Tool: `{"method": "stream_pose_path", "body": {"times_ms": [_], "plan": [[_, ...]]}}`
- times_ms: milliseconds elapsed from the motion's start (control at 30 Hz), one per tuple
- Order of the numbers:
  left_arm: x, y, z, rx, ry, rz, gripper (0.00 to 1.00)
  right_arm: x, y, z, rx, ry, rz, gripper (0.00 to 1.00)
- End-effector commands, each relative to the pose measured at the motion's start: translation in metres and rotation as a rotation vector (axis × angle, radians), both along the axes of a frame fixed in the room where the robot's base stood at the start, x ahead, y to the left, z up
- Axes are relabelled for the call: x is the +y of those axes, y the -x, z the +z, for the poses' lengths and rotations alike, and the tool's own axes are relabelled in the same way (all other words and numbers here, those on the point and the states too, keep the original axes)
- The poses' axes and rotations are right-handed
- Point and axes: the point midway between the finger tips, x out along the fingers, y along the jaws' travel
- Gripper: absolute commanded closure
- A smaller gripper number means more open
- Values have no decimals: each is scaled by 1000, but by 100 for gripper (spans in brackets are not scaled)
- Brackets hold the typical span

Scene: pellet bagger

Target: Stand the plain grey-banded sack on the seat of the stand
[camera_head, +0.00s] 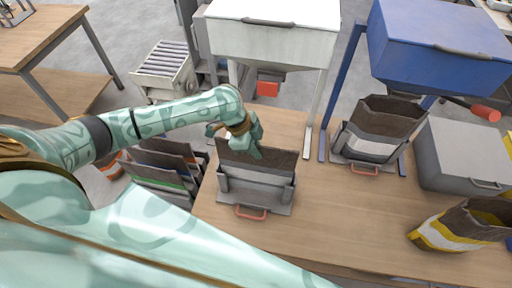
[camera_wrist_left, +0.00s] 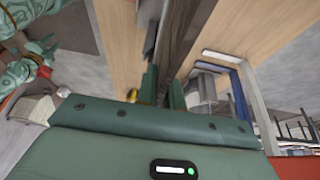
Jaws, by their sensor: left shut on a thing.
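The grey-banded sack (camera_head: 256,171) has a dark brown top and a plain grey lower part. It is upright at the stand (camera_head: 270,209) on the near left of the table, a grey piece with low side walls and a red front handle. My left gripper (camera_head: 252,146) is shut on the sack's top edge from above. In the left wrist view the sack's brown edge (camera_wrist_left: 182,40) runs between the two fingers (camera_wrist_left: 163,88). The sack's bottom is hidden behind the stand's front, so I cannot tell whether it touches the seat. My right gripper is not seen.
A second stand with an open brown sack (camera_head: 387,120) is under the blue hopper (camera_head: 440,38). A white hopper (camera_head: 275,38) stands behind. A grey box (camera_head: 462,155) and a yellow-striped sack (camera_head: 455,229) are at the right. A rack of sacks (camera_head: 160,170) is left. The table's middle front is clear.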

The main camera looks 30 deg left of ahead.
Motion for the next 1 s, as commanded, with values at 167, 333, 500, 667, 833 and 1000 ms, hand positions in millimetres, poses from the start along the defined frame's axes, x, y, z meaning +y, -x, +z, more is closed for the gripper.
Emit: {"method": "stream_pose_path", "body": {"times_ms": [167, 333, 500, 667, 833, 1000], "plan": [[0, 0, -4, 1, 0, 0, 100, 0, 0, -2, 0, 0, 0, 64], [0, 0, -9, 1, 0, 1, 88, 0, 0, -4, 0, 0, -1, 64], [0, 0, -8, 1, 0, 1, 66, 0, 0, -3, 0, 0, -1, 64], [0, 0, -8, 1, 0, 0, 66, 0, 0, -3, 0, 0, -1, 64], [5, 1, 3, -2, -1, 0, 66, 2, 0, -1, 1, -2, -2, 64], [19, 4, 39, -5, -2, 0, 66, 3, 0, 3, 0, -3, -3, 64]]}}
